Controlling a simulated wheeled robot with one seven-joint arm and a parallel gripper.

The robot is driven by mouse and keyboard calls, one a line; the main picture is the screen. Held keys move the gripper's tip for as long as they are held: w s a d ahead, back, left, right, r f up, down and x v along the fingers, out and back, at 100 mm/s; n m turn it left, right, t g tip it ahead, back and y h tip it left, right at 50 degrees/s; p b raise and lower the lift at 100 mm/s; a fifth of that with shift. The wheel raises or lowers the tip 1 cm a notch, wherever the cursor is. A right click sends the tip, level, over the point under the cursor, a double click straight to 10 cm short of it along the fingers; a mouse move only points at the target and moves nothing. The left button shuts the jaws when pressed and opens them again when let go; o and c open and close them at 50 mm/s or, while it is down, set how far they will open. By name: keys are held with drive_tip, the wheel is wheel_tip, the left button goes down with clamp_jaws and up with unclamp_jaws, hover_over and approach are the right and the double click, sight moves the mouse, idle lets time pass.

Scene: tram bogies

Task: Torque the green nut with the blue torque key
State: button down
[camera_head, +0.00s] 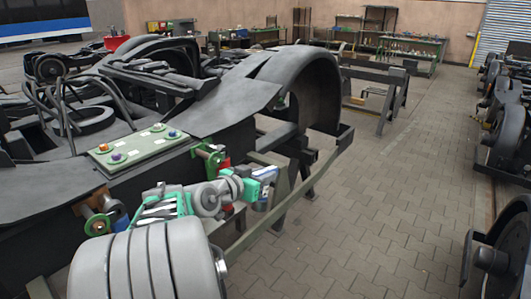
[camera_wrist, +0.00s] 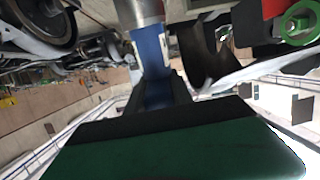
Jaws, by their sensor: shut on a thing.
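My gripper (camera_head: 268,182) is at the end of my outstretched arm, beside the bogie frame in the head view. In the wrist view its dark jaws (camera_wrist: 153,96) are shut on the blue torque key (camera_wrist: 150,55), which points away toward a grey cylinder at the top. The jaws hide the key's near end. A green round, nut-like part (camera_wrist: 300,22) shows at the upper right of the wrist view, apart from the key. In the head view a green round part (camera_head: 210,158) sits on the bogie's side, left of my gripper. I cannot tell which green part is the nut.
A pale green plate (camera_head: 133,157) with several small coloured pieces lies on the bogie (camera_head: 235,105). Another green ring (camera_head: 97,224) is at the lower left. Paved floor (camera_head: 390,190) is free to the right, with more wheelsets (camera_head: 505,135) at the right edge.

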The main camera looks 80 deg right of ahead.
drive_tip(key=r+h, duration=0.1)
drive_tip(key=r, duration=0.1)
drive_tip(key=r+g+h, duration=0.1)
drive_tip(key=r, duration=0.1)
drive_tip(key=d+r+g, duration=0.1)
drive_tip(key=r, duration=0.1)
drive_tip(key=shift+s+r+m+h, duration=0.25)
drive_tip(key=shift+m+h, duration=0.05)
drive_tip(key=shift+h, duration=0.1)
drive_tip(key=shift+f+b, duration=0.15)
drive_tip(key=shift+b, duration=0.4)
